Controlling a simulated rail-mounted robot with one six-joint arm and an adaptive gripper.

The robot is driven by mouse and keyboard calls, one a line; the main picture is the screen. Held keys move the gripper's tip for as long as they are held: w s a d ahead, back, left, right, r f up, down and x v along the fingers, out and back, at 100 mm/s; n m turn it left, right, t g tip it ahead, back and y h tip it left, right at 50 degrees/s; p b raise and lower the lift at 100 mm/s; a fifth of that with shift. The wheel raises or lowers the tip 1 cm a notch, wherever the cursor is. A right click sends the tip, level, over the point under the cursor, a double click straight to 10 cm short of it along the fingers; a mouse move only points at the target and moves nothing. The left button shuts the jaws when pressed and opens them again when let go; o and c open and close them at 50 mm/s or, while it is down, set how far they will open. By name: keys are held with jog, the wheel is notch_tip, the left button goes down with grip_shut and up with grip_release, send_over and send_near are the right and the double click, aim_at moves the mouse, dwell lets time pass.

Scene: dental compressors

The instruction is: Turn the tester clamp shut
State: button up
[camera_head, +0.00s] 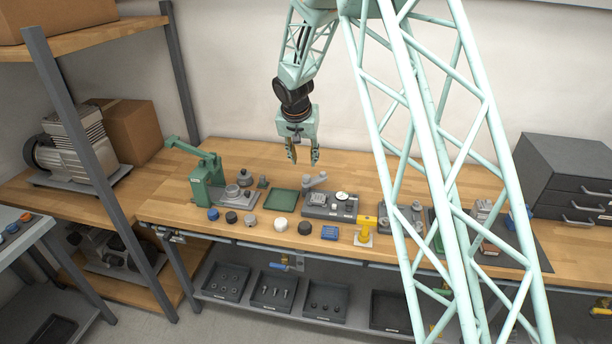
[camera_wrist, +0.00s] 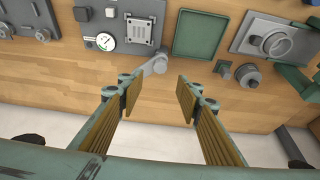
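The tester (camera_head: 331,208) is a dark grey block on the bench with a round white gauge (camera_head: 342,196). A light grey clamp lever (camera_head: 315,181) sits at its back left. In the wrist view the tester (camera_wrist: 122,24) is at the top, with the gauge (camera_wrist: 105,41) on it, and the lever (camera_wrist: 153,67) sticks out from its edge. My gripper (camera_head: 303,160) is above the bench, behind the lever and apart from it. In the wrist view my gripper (camera_wrist: 158,98) is open and empty, and the lever shows just beyond the gap between its fingertips.
A green tray (camera_head: 281,200) lies left of the tester, and a green press (camera_head: 207,180) stands further left. Several small round parts (camera_head: 280,223) line the bench front. A yellow part (camera_head: 366,228) stands to the right. Bare wood (camera_head: 250,155) lies behind.

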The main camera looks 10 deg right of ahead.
aim_at(306, 177)
jog(key=shift+x, duration=5.6)
jog(key=shift+c, duration=0.7)
grip_shut()
